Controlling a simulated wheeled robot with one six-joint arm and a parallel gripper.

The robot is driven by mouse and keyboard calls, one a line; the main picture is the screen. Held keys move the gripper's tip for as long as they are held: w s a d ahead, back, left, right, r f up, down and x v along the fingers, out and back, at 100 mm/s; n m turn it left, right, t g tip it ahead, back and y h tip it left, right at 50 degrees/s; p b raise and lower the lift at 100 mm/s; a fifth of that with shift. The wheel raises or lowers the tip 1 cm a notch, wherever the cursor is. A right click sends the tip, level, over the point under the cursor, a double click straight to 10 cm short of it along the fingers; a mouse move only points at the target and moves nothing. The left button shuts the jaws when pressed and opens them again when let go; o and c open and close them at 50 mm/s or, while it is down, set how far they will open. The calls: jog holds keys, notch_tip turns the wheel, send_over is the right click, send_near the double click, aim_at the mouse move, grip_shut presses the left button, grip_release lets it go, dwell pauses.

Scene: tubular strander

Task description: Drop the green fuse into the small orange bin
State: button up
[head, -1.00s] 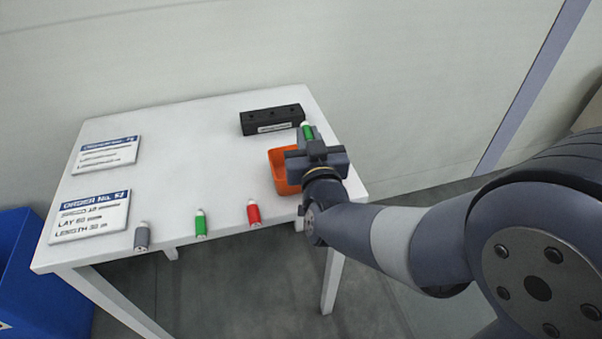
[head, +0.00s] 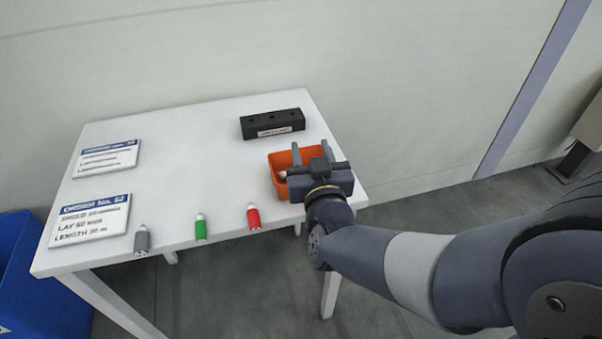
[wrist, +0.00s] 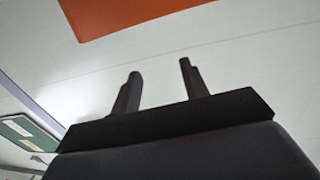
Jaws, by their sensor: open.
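The small orange bin (head: 283,186) stands at the right end of the white table. My gripper (head: 312,150) is over its right side, fingers apart, with nothing visible between them. A small pale-tipped object (head: 282,175) shows inside the bin; its body is mostly hidden by the gripper and bin wall. A green fuse (head: 201,228) stands at the table's front edge, apart from the gripper. In the wrist view the open fingers (wrist: 160,68) are empty, with an orange patch (wrist: 125,16) above them that looks like the bin.
A grey fuse (head: 141,240) and a red fuse (head: 254,217) stand along the front edge. A black holder block (head: 272,123) is behind the bin. Two order cards (head: 90,220) lie at the left. The table's middle is clear. A blue container (head: 40,285) is at lower left.

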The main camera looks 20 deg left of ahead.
jog(key=v, duration=0.7)
jog(key=shift+s, duration=0.3)
jog(key=shift+w+d, duration=0.15)
jog(key=x, duration=1.1)
jog(key=shift+s+r+p, duration=0.2)
jog(key=shift+r+p, duration=1.7)
jog(key=shift+r, duration=0.8)
jog(key=shift+f, duration=0.1)
